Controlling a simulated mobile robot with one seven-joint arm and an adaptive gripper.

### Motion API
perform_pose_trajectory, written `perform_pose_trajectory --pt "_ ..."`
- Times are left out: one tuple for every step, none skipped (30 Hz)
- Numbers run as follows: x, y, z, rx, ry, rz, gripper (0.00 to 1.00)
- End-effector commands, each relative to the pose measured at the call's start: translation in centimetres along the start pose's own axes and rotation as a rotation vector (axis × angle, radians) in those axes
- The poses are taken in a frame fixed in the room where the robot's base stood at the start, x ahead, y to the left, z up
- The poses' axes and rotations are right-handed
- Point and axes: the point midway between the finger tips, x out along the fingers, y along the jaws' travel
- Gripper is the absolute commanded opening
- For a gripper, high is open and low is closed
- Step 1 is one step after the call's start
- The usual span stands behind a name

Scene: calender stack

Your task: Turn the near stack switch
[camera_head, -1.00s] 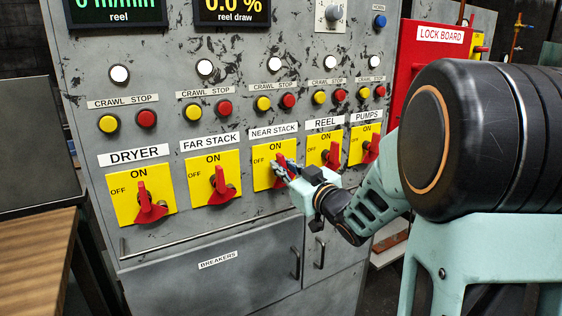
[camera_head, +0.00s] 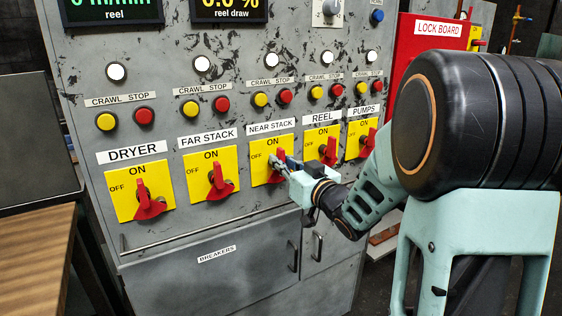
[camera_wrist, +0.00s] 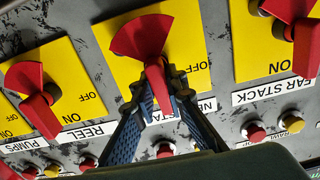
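The near stack switch (camera_head: 275,172) is a red handle on a yellow plate, under the NEAR STACK label on the grey panel. Its handle points up toward ON in the head view. My gripper (camera_head: 277,163) is at this handle, reaching in from the right. In the wrist view, where the panel looks upside down, the switch (camera_wrist: 141,38) has its red handle between the two fingertips of my gripper (camera_wrist: 160,88). The fingers look closed in on both sides of the handle. The finger contact itself is partly hidden, and the plate's ON lettering is covered.
The far stack switch (camera_head: 218,180) and dryer switch (camera_head: 147,203) are on the left, the reel switch (camera_head: 328,151) and pumps switch (camera_head: 368,142) on the right. Yellow and red buttons sit above. A bar handle (camera_head: 200,232) runs below. A wooden table (camera_head: 35,250) stands at left.

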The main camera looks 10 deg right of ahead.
Motion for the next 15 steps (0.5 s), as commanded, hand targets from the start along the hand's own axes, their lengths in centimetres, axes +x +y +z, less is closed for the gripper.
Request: perform_pose_trajectory --pt "0.02 0.01 -0.09 -0.001 0.002 0.000 0.17" --pt "0.02 0.00 -0.09 -0.001 0.002 0.000 0.21" --pt "0.02 0.00 -0.08 -0.001 0.001 0.000 0.25" --pt "0.02 0.00 -0.07 -0.001 0.001 0.000 0.28" --pt "0.02 0.00 -0.06 -0.001 0.001 0.000 0.30" --pt "0.01 0.00 -0.05 -0.001 0.001 0.000 0.30" --pt "0.01 0.00 -0.05 -0.001 0.001 0.000 0.30" --pt "0.01 0.00 -0.04 -0.001 0.001 0.000 0.30" --pt "0.01 0.00 -0.04 -0.001 0.001 0.000 0.30" --pt "0.01 0.00 -0.03 -0.001 0.000 0.000 0.30" --pt "0.00 0.00 -0.03 -0.001 0.000 0.000 0.30" --pt "-0.02 0.00 -0.03 -0.001 0.000 0.000 0.30" --pt "-0.07 0.01 -0.03 -0.001 0.000 0.000 0.30" --pt "-0.19 0.02 -0.02 -0.001 0.000 0.000 0.30" --pt "-0.44 0.04 -0.01 -0.001 -0.001 0.001 0.30"
